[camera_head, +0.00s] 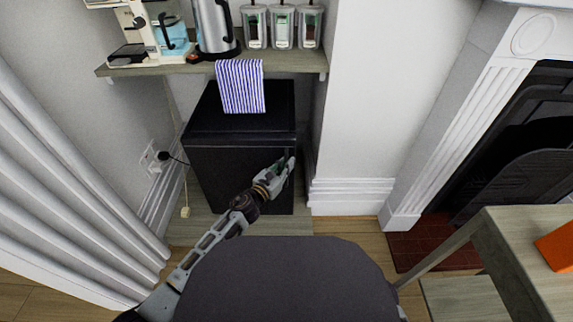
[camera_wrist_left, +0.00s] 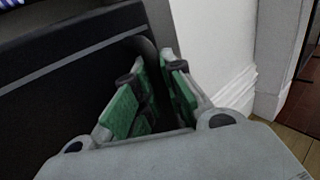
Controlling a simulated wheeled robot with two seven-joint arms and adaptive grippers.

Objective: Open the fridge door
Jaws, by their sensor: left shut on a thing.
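The small black fridge (camera_head: 225,165) stands in the alcove under the wooden shelf. Its dark front door faces me and looks closed. It also fills the left of the left wrist view (camera_wrist_left: 60,95). My left gripper (camera_head: 290,163) reaches to the upper right side of the fridge door. In the left wrist view its green-padded fingers (camera_wrist_left: 155,85) are shut on a dark, curved handle (camera_wrist_left: 146,47) at the door's right edge. The fingers hide most of the handle. My right gripper is in neither view.
A wooden shelf (camera_head: 285,61) above holds a coffee machine (camera_head: 150,30), a kettle (camera_head: 213,28) and several jars. A striped cloth (camera_head: 240,86) hangs from it. A white wall (camera_head: 365,100) stands close on the right. A wooden table (camera_head: 515,245) stands at the lower right.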

